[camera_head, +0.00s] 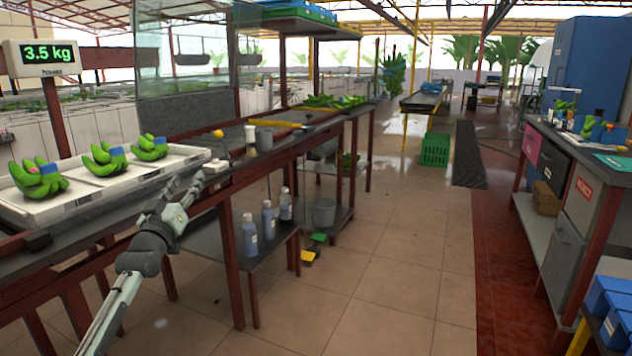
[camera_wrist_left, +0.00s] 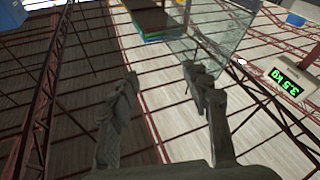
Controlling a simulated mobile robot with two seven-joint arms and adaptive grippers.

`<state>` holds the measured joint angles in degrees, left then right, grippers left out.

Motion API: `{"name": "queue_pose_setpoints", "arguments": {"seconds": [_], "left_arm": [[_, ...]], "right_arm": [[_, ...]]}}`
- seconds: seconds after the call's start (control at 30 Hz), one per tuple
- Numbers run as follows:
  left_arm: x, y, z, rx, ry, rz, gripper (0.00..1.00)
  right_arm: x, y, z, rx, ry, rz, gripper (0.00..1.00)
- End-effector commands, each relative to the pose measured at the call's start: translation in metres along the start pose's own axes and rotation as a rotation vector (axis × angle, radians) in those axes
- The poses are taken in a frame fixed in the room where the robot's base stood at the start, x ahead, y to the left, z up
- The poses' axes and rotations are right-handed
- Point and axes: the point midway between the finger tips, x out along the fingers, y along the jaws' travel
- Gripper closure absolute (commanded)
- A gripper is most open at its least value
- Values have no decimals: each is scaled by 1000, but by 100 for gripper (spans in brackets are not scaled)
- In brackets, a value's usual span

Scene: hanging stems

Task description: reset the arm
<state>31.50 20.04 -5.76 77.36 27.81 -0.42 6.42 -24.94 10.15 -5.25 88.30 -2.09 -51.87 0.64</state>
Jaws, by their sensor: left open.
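My left arm comes in from the lower left in the head view. Its gripper (camera_head: 188,184) is raised in front of the long table, close to the right end of the white tray (camera_head: 110,198). The left wrist view shows the two grey fingers (camera_wrist_left: 160,75) spread apart with nothing between them. Behind them this view shows roof beams, the glass panel and the scale display, seen tilted. My right gripper is in neither view.
Several green banana bunches (camera_head: 103,159) lie in the tray, below a scale display (camera_head: 44,56) reading 3.5 kg. Bottles (camera_head: 268,219) stand on a lower shelf. A green crate (camera_head: 435,150) sits on the floor.

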Motion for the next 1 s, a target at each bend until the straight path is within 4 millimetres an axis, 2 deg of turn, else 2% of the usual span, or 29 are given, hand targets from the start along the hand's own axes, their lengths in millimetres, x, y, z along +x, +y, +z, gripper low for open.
{"name": "queue_pose_setpoints", "arguments": {"seconds": [0.03, 0.1, 0.2, 0.3, 0.47, 0.5, 0.67, 0.77, 0.87, 0.97, 1.0], "left_arm": [[-2, -6, 28, 84, -119, -18, 52], [-10, -19, 63, 198, -281, -53, 52], [-27, -43, 101, 332, -475, -112, 52], [-50, -70, 126, 442, -643, -180, 52], [-92, -114, 148, 592, -883, -306, 52], [-108, -110, 169, 581, -904, -289, 52], [-159, -106, 222, 569, -987, -264, 52], [-199, -103, 258, 561, -1050, -248, 52], [-251, -98, 296, 548, -1125, -229, 52], [-315, -92, 335, 532, -1214, -210, 52], [-343, -89, 350, 524, -1251, -202, 52]], "right_arm": [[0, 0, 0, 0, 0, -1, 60], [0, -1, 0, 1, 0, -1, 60], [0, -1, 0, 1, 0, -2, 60], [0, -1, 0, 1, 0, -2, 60], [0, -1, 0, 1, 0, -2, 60], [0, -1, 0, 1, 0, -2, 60], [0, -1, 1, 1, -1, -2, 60], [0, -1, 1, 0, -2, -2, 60], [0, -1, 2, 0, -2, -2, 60], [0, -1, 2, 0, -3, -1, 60], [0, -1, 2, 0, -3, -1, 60]]}}
